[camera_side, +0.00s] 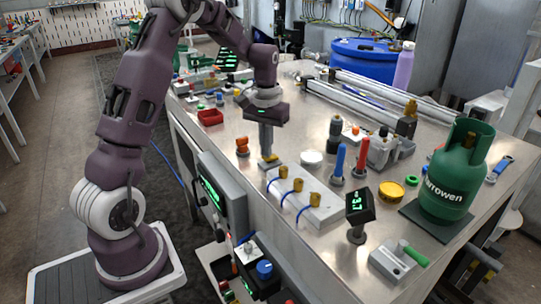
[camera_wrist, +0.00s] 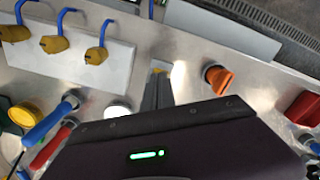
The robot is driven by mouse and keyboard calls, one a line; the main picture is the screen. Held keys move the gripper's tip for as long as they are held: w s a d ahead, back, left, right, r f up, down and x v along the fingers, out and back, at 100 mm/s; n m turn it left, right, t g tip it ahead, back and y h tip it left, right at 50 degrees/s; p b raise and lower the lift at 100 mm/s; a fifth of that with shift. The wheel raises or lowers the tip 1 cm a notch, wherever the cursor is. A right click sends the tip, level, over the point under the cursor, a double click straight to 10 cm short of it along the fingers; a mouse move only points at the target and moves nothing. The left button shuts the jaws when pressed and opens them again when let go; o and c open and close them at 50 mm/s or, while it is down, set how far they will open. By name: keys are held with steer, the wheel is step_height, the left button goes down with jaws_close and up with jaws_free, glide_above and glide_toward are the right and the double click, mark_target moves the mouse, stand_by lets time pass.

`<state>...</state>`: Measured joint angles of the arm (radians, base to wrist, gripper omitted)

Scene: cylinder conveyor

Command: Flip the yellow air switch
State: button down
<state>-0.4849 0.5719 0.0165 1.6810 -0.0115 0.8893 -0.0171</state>
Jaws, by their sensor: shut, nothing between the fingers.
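My gripper (camera_side: 267,153) points straight down over the metal table, fingers shut and empty. Its fingertips also show in the wrist view (camera_wrist: 157,85). Right at the tips is a small yellow part (camera_side: 270,158) on a grey base, which looks like the yellow air switch. The fingers mostly hide it in the wrist view, where only a sliver of yellow (camera_wrist: 159,69) shows. I cannot tell whether the fingers touch it or which way it is tipped. Beside it is a white block (camera_side: 316,209) with three brass-yellow fittings (camera_side: 297,184) and blue hoses; it also shows in the wrist view (camera_wrist: 75,72).
An orange valve knob (camera_side: 242,146) stands left of my gripper and a white round disc (camera_side: 311,157) to its right. Red and blue handles, a yellow round cap (camera_side: 391,190), a display (camera_side: 360,205) and a green gas bottle (camera_side: 455,172) stand farther right. The table's front edge is close.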

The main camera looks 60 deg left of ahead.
steer(key=shift+f, duration=0.4)
steer(key=shift+r, duration=3.5)
steer(key=s+d+r+m+t, duration=0.3)
steer(key=s+d+r, duration=0.75)
steer(key=d, duration=0.35)
steer(key=s+d+f+m+t, duration=0.1)
steer(key=s+d, duration=0.2)
steer(key=s, duration=0.3)
steer(key=s+d+f+m+t, duration=0.1)
steer(key=s+d+m, duration=0.1)
steer(key=s, duration=0.5)
steer(key=shift+s+d+f+t, duration=0.15)
steer(key=shift+d+f+t, duration=0.2)
steer(key=shift+d, duration=0.25)
